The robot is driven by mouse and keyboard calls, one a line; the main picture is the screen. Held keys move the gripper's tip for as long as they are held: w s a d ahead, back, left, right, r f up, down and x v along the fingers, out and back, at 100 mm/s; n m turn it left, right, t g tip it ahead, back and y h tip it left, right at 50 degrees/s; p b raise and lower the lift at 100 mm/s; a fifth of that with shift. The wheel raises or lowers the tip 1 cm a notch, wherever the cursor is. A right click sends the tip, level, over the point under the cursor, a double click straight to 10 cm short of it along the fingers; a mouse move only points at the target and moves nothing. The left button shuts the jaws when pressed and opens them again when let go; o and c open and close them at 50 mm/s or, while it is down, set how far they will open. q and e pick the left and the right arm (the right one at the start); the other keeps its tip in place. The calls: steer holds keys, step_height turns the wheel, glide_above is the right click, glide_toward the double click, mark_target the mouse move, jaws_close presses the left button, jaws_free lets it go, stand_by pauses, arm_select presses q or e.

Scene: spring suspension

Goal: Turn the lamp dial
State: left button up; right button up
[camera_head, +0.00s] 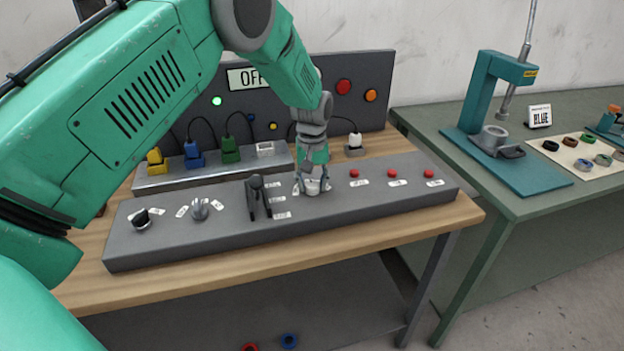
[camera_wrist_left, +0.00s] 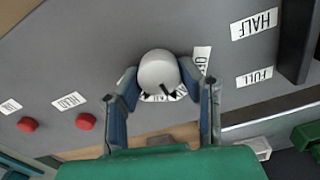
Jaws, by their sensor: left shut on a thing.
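The dial is a round, pale grey knob (camera_head: 313,187) on the sloping grey control panel (camera_head: 230,241), between the black lever and the red buttons. It also shows in the left wrist view (camera_wrist_left: 157,66), with a dark mark near its lower edge and a label reading OFF beside it. My left gripper (camera_head: 312,181) points down over the knob. In the left wrist view its two fingers (camera_wrist_left: 158,82) are closed against the knob's opposite sides. The fingers and wrist partly hide the knob in the head view. My right gripper is not in view.
A black lever (camera_head: 259,197) stands just left of the knob. Red buttons (camera_head: 391,174) lie to its right, and a black knob (camera_head: 142,218) and silver knob (camera_head: 199,208) to its left. Behind are coloured plugs and an upright board (camera_head: 353,65) with an OFF display.

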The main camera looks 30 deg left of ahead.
mark_target(313, 184)
arm_select(q)
steer(key=shift+s+d+f+m+p, duration=0.2)
steer(key=shift+s+f+m+p, duration=0.1)
steer(key=shift+m, duration=0.7)
steer(key=o, duration=1.1)
steer(key=shift+o, duration=0.2)
steer(key=shift+r, duration=0.1)
steer(key=shift+w, duration=0.1)
steer(key=shift+r, duration=0.2)
step_height(313, 184, up, 12)
steer(key=shift+f, duration=0.25)
